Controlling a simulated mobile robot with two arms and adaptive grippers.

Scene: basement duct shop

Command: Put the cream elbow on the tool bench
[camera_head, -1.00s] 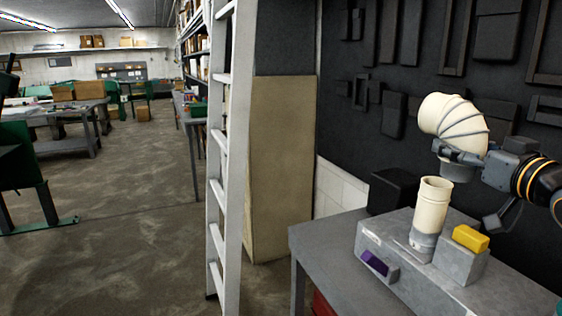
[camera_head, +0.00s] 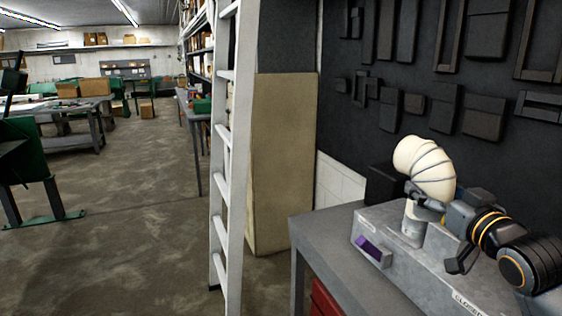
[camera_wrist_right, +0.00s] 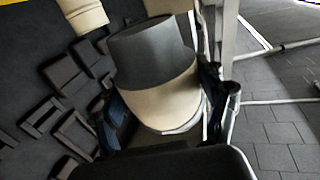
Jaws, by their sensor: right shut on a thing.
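The cream elbow (camera_head: 425,165), a ribbed curved pipe piece, is in my right gripper (camera_head: 432,203) above the grey block on the bench at the right. In the right wrist view, the fingers (camera_wrist_right: 160,115) close on both sides of a cream and grey round part (camera_wrist_right: 155,75). Below the elbow a short upright pipe (camera_head: 413,222) stands on the grey block; its upper part is hidden by the elbow and gripper. I cannot tell whether the elbow touches it. The grey bench (camera_head: 318,245) has a red drawer front underneath. My left gripper is not in view.
The grey block (camera_head: 400,258) bears a purple piece (camera_head: 369,248). A black box (camera_head: 386,185) stands behind it. A white ladder (camera_head: 228,170) and a tan panel (camera_head: 283,160) stand left of the bench. Grey work tables (camera_head: 75,135) stand far left, with open floor between.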

